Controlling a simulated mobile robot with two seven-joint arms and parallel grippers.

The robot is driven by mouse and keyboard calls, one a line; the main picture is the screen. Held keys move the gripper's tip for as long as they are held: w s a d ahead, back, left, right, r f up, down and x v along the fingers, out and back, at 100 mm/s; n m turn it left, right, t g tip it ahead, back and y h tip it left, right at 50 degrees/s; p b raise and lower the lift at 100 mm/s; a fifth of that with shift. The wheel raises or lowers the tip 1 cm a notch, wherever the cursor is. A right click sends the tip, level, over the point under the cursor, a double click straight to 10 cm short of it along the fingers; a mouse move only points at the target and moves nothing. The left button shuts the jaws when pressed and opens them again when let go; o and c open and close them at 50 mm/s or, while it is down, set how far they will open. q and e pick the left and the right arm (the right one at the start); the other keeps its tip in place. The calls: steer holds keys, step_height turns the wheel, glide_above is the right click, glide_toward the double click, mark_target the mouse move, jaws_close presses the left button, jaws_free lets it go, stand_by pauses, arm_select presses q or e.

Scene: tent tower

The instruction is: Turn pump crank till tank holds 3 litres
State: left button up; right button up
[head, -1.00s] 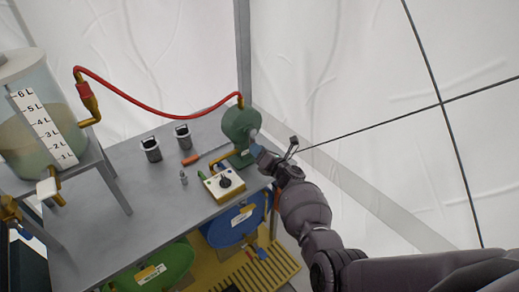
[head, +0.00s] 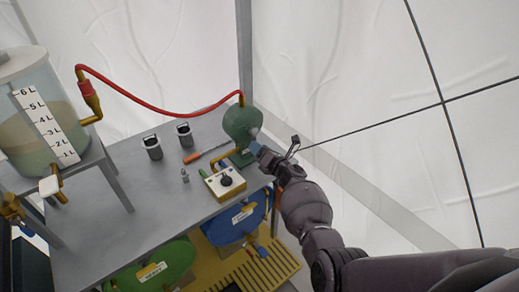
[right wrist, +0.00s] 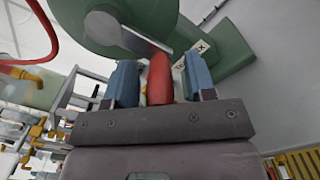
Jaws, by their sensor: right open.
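The pump (head: 241,123) is a green rounded body at the back right corner of the grey bench. Its crank has a grey arm (right wrist: 133,42) and a red handle (right wrist: 160,78), seen in the right wrist view. My right gripper (head: 262,150) is at the pump's right side. In the right wrist view, its blue-padded fingers (right wrist: 160,84) are open, one on either side of the red handle. The clear tank (head: 35,85) at the left has a white scale (head: 45,125) and holds murky liquid. I cannot read the exact level.
A red hose (head: 150,102) arches from a fitting by the tank to the pump. On the grey bench (head: 130,215) are two dark cups (head: 152,147) and a control box with a black knob (head: 226,181). Blue (head: 235,222) and green (head: 155,268) drums sit below.

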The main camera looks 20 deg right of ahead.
steer(key=p+v, duration=0.2)
steer(key=v, duration=0.8)
steer(key=shift+s+p, duration=0.3)
steer(key=shift+s, duration=0.05)
steer(key=shift+d, duration=0.1)
